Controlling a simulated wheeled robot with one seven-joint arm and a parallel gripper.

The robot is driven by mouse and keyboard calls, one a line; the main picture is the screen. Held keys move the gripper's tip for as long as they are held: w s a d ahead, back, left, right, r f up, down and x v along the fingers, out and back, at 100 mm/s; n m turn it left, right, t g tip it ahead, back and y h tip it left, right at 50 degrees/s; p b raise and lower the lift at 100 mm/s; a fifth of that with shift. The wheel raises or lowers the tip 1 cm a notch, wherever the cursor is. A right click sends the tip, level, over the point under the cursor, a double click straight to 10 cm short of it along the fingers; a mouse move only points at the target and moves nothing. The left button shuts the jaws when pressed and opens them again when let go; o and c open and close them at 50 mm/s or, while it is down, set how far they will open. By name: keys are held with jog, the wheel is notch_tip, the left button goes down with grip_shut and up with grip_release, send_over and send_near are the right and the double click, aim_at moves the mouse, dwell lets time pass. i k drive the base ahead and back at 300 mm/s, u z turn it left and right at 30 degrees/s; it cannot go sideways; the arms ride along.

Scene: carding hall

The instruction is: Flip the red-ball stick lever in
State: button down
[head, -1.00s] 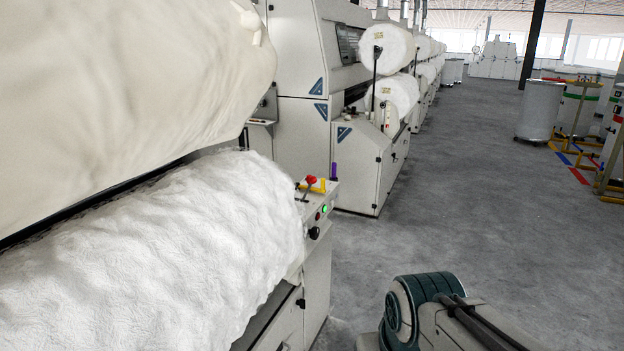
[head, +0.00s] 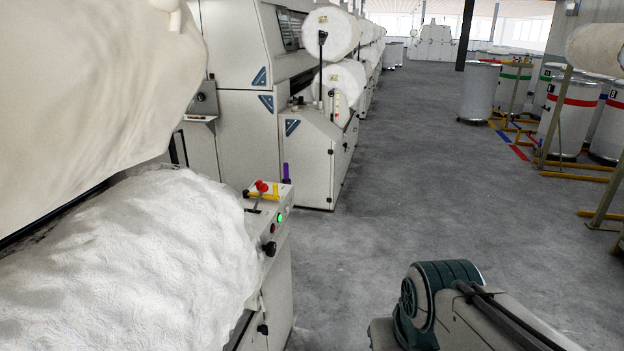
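The red-ball stick lever (head: 261,187) stands on top of the control end of the near carding machine, left of the picture's middle. Its red ball tops a thin dark stick that leans up and to the right. A yellow piece (head: 268,196) lies beside it and a purple upright piece (head: 286,172) stands just behind. On the panel's face below are a red button, a lit green button (head: 280,218) and a black knob (head: 269,248). Part of my arm shows at the lower right, well apart from the lever. My gripper is outside the view.
A large white fibre roll (head: 130,255) fills the lower left, beside the control end. Another machine (head: 312,150) with white rolls stands beyond. Grey floor (head: 420,170) is clear to the right. Metal cans (head: 479,92) and yellow frames stand at the far right.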

aim_at(263, 187)
jog(key=z, duration=0.3)
jog(key=i, duration=2.15)
jog(key=u, duration=0.5)
